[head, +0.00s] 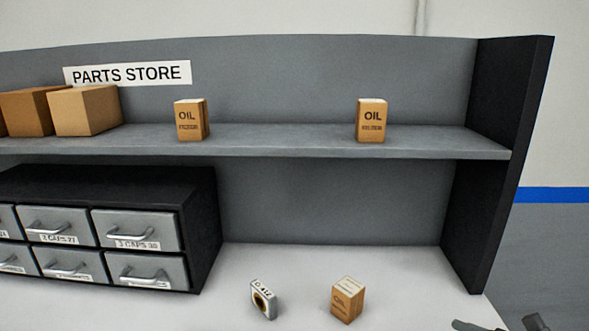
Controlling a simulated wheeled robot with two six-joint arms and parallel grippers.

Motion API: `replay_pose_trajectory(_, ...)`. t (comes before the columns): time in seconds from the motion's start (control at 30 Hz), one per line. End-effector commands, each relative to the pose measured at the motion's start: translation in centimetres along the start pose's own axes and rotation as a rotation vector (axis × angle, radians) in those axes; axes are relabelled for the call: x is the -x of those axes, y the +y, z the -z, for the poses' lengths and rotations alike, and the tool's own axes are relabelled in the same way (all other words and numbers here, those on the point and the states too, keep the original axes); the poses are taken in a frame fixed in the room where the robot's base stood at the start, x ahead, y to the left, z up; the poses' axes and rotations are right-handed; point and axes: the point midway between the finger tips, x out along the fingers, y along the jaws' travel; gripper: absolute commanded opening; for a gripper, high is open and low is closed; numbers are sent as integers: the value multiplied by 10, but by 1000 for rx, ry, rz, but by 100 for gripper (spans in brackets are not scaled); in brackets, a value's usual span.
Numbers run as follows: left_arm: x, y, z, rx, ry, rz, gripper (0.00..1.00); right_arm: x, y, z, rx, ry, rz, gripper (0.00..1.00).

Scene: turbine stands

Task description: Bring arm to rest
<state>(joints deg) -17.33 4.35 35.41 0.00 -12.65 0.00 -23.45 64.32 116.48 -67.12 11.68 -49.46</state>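Part of my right gripper (534,322) shows as dark pieces at the bottom right corner of the head view, by the right end of the white worktop (410,290). Most of it is cut off by the picture edge, so I cannot tell whether it is open or shut. Nothing is seen held in the part that shows. It is to the right of an oil box (347,300) on the worktop and apart from it. My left gripper is out of view.
A small grey-white part with a round opening (263,299) lies left of the oil box. Two more oil boxes (191,120) (372,121) and plain cartons (86,110) stand on the shelf (285,140). A drawer cabinet (203,225) stands at left. A dark side panel (498,165) bounds the right.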

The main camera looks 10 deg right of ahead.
Motion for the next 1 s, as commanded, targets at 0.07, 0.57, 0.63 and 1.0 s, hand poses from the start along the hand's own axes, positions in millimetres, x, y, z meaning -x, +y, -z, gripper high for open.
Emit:
replay_pose_trajectory(0.07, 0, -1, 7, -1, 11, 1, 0, -1, 2, -4, -76, -50, 23, 78)
replay_pose_trajectory(0.57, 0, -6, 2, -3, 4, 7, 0, 24, -15, -8, -954, -530, 321, 78)
replay_pose_trajectory(0.63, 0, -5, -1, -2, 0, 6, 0, 34, -19, 6, -1174, -626, 403, 78)
replay_pose_trajectory(1.0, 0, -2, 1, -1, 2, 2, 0, 76, 25, 127, -2206, -941, 905, 78)
